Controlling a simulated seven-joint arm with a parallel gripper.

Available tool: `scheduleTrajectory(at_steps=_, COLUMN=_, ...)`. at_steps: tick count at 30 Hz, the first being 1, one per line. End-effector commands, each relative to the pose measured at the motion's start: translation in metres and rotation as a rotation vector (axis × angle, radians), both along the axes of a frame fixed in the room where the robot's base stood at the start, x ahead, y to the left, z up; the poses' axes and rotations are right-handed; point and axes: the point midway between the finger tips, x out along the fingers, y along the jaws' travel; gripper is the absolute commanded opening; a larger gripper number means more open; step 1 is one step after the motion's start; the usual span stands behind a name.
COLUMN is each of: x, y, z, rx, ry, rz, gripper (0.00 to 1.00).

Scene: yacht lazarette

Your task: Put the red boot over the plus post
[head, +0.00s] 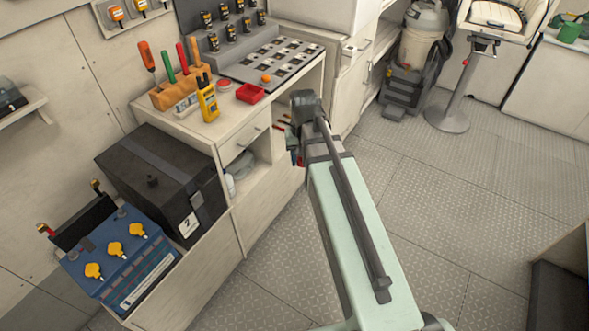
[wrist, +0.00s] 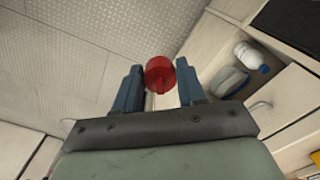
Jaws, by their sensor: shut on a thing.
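In the wrist view, my gripper (wrist: 159,72) is shut on the red boot (wrist: 160,77), a small round red cap held between the blue-grey fingers. In the head view, my gripper (head: 296,152) hangs in front of the cabinet, mostly hidden by my arm; only a sliver of red shows there. A blue battery (head: 150,268) with yellow caps sits low at the left, apart from my gripper. A small grey post (head: 121,212) stands at its far end. I cannot tell which post is plus. Cable ends with red (head: 46,230) stick up beside the battery.
A black box (head: 165,180) stands between the battery and the cabinet. The worktop (head: 210,125) holds a tool block (head: 175,93), a yellow meter (head: 207,100) and a red tray (head: 250,93). An open shelf (wrist: 262,85) lies close to my gripper.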

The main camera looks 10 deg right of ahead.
Motion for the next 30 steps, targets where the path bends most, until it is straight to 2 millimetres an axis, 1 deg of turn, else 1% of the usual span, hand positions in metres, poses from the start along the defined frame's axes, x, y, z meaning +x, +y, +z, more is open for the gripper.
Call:
scheduleTrajectory(at_steps=1, x=0.013, y=0.001, z=0.015, rx=0.0, ry=-0.004, rz=-0.023, gripper=0.11)
scheduleTrajectory(at_steps=5, x=0.034, y=0.004, z=0.049, rx=0.0, ry=-0.004, rz=-0.059, gripper=0.11)
scheduleTrajectory(at_steps=8, x=0.05, y=0.011, z=0.077, rx=0.0, ry=-0.004, rz=-0.052, gripper=0.11)
scheduleTrajectory(at_steps=10, x=0.063, y=0.018, z=0.098, rx=0.0, ry=-0.004, rz=-0.023, gripper=0.11)
scheduleTrajectory(at_steps=11, x=0.069, y=0.023, z=0.107, rx=0.0, ry=-0.004, rz=-0.001, gripper=0.11)
scheduleTrajectory(at_steps=12, x=0.076, y=0.032, z=0.119, rx=0.001, ry=-0.003, rz=0.041, gripper=0.11)
scheduleTrajectory(at_steps=14, x=0.086, y=0.048, z=0.135, rx=0.001, ry=-0.003, rz=0.126, gripper=0.11)
scheduleTrajectory(at_steps=15, x=0.092, y=0.062, z=0.142, rx=0.0, ry=-0.002, rz=0.198, gripper=0.11)
scheduleTrajectory(at_steps=18, x=0.101, y=0.096, z=0.151, rx=0.0, ry=0.0, rz=0.396, gripper=0.11)
scheduleTrajectory(at_steps=20, x=0.105, y=0.116, z=0.152, rx=0.0, ry=0.0, rz=0.512, gripper=0.11)
scheduleTrajectory(at_steps=21, x=0.106, y=0.13, z=0.152, rx=0.0, ry=0.001, rz=0.59, gripper=0.11)
scheduleTrajectory(at_steps=26, x=0.11, y=0.184, z=0.145, rx=0.0, ry=0.002, rz=0.9, gripper=0.11)
scheduleTrajectory(at_steps=30, x=0.109, y=0.232, z=0.135, rx=0.0, ry=0.001, rz=1.171, gripper=0.11)
